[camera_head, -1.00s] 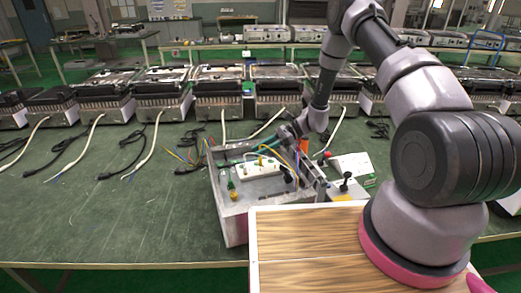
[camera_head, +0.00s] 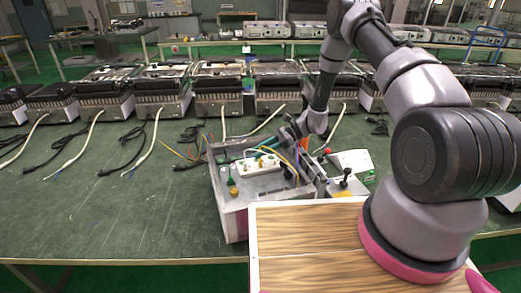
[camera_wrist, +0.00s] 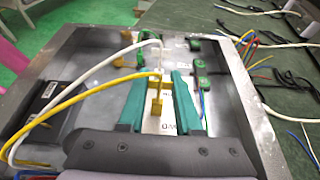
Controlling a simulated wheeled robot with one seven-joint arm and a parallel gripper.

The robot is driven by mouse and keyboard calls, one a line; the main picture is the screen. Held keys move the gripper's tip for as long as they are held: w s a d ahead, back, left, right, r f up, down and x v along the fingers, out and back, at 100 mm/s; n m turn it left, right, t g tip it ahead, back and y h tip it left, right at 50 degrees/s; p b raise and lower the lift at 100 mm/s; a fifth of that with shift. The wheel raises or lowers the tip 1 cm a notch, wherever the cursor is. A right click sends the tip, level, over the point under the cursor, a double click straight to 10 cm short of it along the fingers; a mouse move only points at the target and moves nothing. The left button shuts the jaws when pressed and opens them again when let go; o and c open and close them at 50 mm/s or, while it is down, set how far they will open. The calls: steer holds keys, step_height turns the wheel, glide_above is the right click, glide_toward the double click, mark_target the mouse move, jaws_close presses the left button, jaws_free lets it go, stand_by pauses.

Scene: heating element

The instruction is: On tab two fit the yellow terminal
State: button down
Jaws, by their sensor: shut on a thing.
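The yellow terminal (camera_wrist: 156,98) shows in the wrist view between the two teal fingers of my gripper (camera_wrist: 158,78), which is shut on it. My gripper also shows in the head view (camera_head: 262,150). The terminal lies over a pale plate (camera_wrist: 170,60) inside the grey metal housing (camera_head: 235,215). A white wire and a yellow wire (camera_wrist: 75,100) run close by the terminal. I cannot tell whether the terminal touches a tab, and the tab numbers are not legible.
Green terminals (camera_wrist: 202,67) sit to the right of the fingers. A black block (camera_wrist: 50,90) is at the housing's left. Loose cables lie on the green bench (camera_head: 130,215), whose front left is clear.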

steer(key=shift+f, duration=0.15)
steer(key=c, duration=0.5)
jaws_free()
steer(key=v, duration=1)
steer(key=shift+w+d, duration=0.1)
steer(key=shift+d, duration=0.25)
